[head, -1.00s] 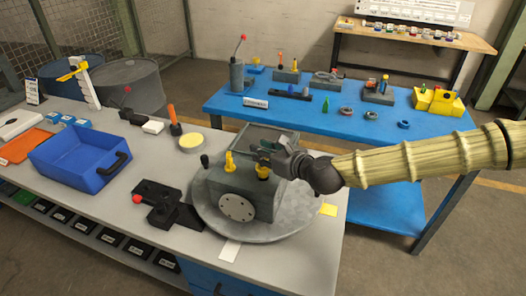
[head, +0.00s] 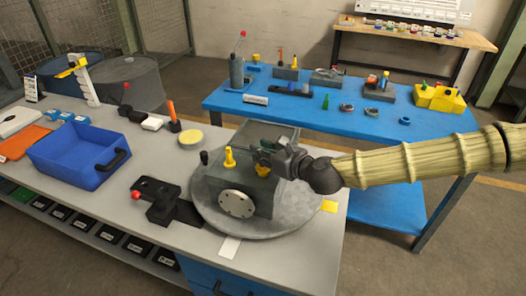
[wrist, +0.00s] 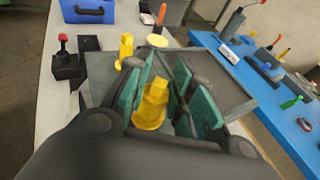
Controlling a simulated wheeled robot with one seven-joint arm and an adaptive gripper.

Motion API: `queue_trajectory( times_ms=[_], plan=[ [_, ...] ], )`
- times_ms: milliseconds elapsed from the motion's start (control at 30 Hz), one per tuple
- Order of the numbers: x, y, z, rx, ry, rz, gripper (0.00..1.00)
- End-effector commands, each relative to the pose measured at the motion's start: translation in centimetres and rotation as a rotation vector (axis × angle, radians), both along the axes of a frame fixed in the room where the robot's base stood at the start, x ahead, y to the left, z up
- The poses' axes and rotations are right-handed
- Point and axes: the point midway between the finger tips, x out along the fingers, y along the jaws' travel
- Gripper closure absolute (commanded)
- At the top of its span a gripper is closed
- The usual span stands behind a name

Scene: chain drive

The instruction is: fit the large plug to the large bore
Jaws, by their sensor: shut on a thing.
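My gripper (head: 268,154) is shut on a yellow plug (wrist: 152,104), which stands upright between the teal finger pads in the wrist view. The held plug also shows in the head view (head: 262,169), at the top of the grey housing (head: 262,203). A second yellow plug (head: 229,158) stands on the housing to the left of my gripper; it also shows in the wrist view (wrist: 126,47). The lower end of the held plug and any bore under it are hidden, so I cannot tell whether it is seated.
The housing sits on a round grey plate (head: 205,215) on the grey bench. A black fixture with a red knob (head: 136,195) and a blue bin (head: 75,160) lie to the left. A blue table (head: 340,125) with several small parts stands behind.

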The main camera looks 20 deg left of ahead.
Motion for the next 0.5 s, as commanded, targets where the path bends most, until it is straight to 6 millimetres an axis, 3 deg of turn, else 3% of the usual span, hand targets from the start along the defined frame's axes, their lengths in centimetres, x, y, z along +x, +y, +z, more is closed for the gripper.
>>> queue_trajectory(
  times_ms=[500],
  plan=[
    [0.02,0.0,-1.02,0.001,0.0,0.0,1.0]
  ],
)
